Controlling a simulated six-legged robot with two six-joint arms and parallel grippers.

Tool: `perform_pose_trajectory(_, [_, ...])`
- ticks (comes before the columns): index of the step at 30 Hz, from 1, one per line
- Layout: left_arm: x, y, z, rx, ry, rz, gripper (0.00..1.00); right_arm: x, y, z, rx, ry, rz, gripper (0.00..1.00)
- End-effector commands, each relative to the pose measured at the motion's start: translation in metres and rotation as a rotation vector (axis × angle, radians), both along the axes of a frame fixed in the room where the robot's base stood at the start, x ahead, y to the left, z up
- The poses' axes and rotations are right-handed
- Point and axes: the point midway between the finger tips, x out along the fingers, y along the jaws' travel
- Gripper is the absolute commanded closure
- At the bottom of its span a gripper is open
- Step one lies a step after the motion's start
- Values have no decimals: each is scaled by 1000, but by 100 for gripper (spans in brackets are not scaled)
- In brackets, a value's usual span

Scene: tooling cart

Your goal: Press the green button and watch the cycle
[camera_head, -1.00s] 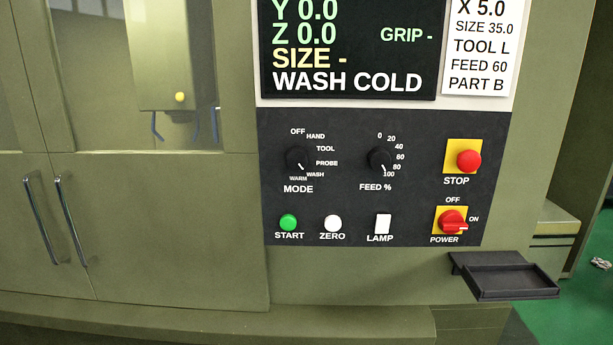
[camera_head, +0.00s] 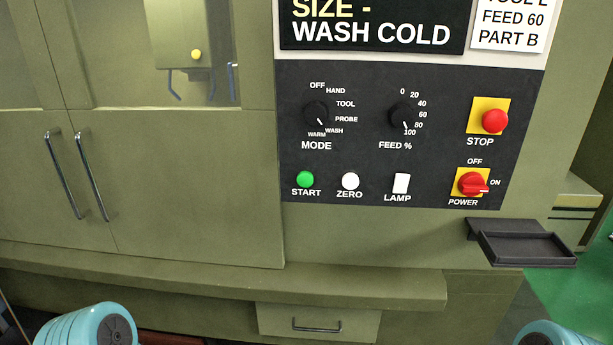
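The green START button (camera_head: 305,179) is at the lower left of the dark control panel (camera_head: 440,160). A white ZERO button (camera_head: 350,181) and a white LAMP switch (camera_head: 401,183) sit to its right. The MODE knob (camera_head: 316,113) is above it, its mark pointing toward WASH/WARM. The FEED % knob (camera_head: 404,117) points near 100. The red POWER switch (camera_head: 472,184) points to ON. The display (camera_head: 375,30) reads "SIZE -" and "WASH COLD". Neither gripper shows. Rounded teal parts of my own arms show at the bottom left and bottom right. Nothing touches the button.
A red STOP button (camera_head: 495,121) is on the panel's right. A black tray (camera_head: 525,247) sticks out below the panel. Double doors (camera_head: 180,190) with handles are at left. A ledge (camera_head: 340,290) and a drawer (camera_head: 318,323) lie below.

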Motion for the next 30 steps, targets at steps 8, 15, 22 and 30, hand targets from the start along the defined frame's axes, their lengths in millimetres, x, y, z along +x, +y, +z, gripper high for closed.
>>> perform_pose_trajectory(8, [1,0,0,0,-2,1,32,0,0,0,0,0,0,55])
perform_pose_trajectory(15, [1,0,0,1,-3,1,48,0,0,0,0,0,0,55])
perform_pose_trajectory(22, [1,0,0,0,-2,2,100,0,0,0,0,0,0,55])
perform_pose_trajectory(30, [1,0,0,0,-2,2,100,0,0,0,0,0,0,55])
